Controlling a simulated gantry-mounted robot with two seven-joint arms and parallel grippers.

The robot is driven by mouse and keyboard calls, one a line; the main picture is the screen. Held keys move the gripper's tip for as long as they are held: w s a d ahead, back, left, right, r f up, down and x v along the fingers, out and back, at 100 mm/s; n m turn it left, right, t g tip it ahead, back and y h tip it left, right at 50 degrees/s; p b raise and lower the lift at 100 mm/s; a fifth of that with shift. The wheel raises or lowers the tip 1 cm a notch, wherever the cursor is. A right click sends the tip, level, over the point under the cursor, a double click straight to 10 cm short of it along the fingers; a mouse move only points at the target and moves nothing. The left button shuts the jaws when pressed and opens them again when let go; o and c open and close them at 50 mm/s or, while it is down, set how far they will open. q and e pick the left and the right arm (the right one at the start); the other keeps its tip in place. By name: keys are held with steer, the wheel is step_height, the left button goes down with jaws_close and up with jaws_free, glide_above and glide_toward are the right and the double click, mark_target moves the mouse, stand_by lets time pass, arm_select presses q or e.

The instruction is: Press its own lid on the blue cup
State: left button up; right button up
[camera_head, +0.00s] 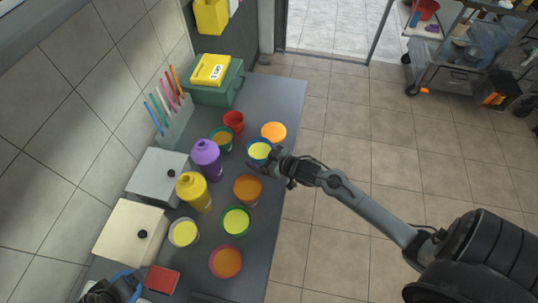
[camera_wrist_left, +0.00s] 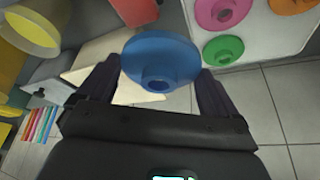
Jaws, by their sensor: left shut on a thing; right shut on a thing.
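The blue cup (camera_head: 259,151), with yellow-green contents, stands on the right side of the counter among other cups. My right gripper (camera_head: 277,164) is shut on its side nearest the arm; its fingertips are partly hidden. My left gripper (camera_head: 106,290) is at the bottom left of the head view, far from the cup. In the left wrist view, my left gripper (camera_wrist_left: 156,86) is shut on a round blue lid (camera_wrist_left: 160,60) with a raised centre. The cup's top is uncovered.
Around the cup stand a red cup (camera_head: 233,121), an orange cup (camera_head: 273,131) and several filled cups. A purple bottle (camera_head: 206,158) and a yellow bottle (camera_head: 194,192) stand to the left. Pink (camera_wrist_left: 222,12) and green (camera_wrist_left: 223,50) lids lie on a white surface.

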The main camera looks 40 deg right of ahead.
steer(key=shift+w, duration=0.15)
steer(key=shift+f+b, duration=0.35)
steer(key=shift+f, duration=1.65)
steer(key=shift+f, duration=0.2)
steer(key=o, duration=1.5)
steer(key=shift+r, duration=0.1)
steer(key=shift+s+r, duration=0.1)
steer(key=shift+s, duration=0.15)
steer(key=p+v, duration=0.1)
steer(key=v, duration=1)
steer(key=shift+s, duration=0.3)
steer(key=shift+a+r, duration=0.1)
